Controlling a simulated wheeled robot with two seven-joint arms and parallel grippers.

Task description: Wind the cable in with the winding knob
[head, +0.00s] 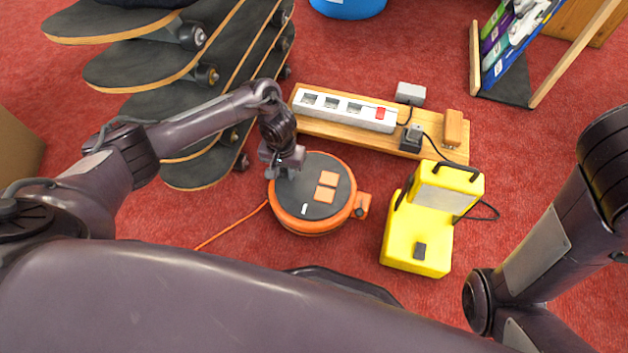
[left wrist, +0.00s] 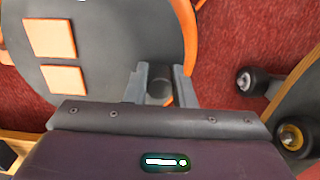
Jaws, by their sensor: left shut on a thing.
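The cable reel (head: 322,210) is a round orange drum with a dark grey top and two orange squares, lying flat on the red floor. An orange cable (head: 232,225) runs from its left side across the carpet. My left gripper (head: 287,168) is over the upper left part of the reel's top. In the left wrist view its fingers (left wrist: 160,90) are shut on the dark winding knob (left wrist: 160,91), near the edge of the reel's top (left wrist: 118,40). In the head view the gripper hides the knob. My right gripper is out of view.
A yellow work lamp (head: 418,240) stands right of the reel. A white power strip (head: 345,110) on a wooden board (head: 318,127) lies behind it. Stacked skateboards (head: 180,172) stand at the left. A display rack (head: 505,95) is at the upper right, near a blue tub (head: 348,8).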

